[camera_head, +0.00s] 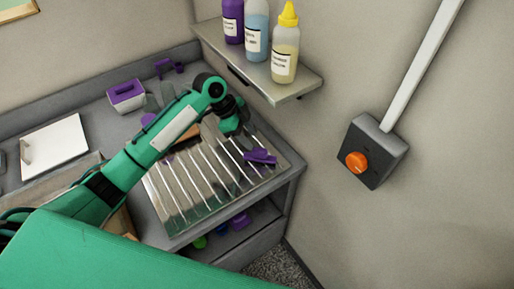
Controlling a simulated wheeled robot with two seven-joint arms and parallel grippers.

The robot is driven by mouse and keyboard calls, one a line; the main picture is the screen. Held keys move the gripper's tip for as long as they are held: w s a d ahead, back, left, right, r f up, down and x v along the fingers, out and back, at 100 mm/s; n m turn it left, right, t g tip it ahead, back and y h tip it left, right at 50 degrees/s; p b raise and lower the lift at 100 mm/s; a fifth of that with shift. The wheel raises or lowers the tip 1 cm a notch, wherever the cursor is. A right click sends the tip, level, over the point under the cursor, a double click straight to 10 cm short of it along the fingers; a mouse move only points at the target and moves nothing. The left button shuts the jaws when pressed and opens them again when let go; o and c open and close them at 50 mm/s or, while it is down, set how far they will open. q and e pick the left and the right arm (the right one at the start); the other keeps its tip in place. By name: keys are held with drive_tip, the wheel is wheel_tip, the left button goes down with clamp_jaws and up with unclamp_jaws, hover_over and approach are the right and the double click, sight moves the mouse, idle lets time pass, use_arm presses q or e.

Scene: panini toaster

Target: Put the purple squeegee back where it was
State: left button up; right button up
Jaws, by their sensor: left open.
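A purple object (260,156), which looks like the squeegee, lies on the right part of the ribbed metal rack (190,188). It is small in view, so its exact shape is hard to tell. My left gripper (245,133) is open, above the rack and just behind the purple object, pointing down; I cannot tell whether it touches anything. My left arm crosses the counter and hides part of it. My right gripper is not in view.
A purple-and-white box (126,96) and a purple holder-like item (168,68) stand at the back. A white board (54,146) lies at left. A wall shelf (265,75) with bottles overhangs the rack's back right. A grey box with an orange knob (373,151) is at right.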

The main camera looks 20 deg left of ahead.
use_arm(q)
drive_tip(key=v, duration=0.4)
drive_tip(key=shift+r+b, duration=0.1)
drive_tip(key=shift+b, duration=0.25)
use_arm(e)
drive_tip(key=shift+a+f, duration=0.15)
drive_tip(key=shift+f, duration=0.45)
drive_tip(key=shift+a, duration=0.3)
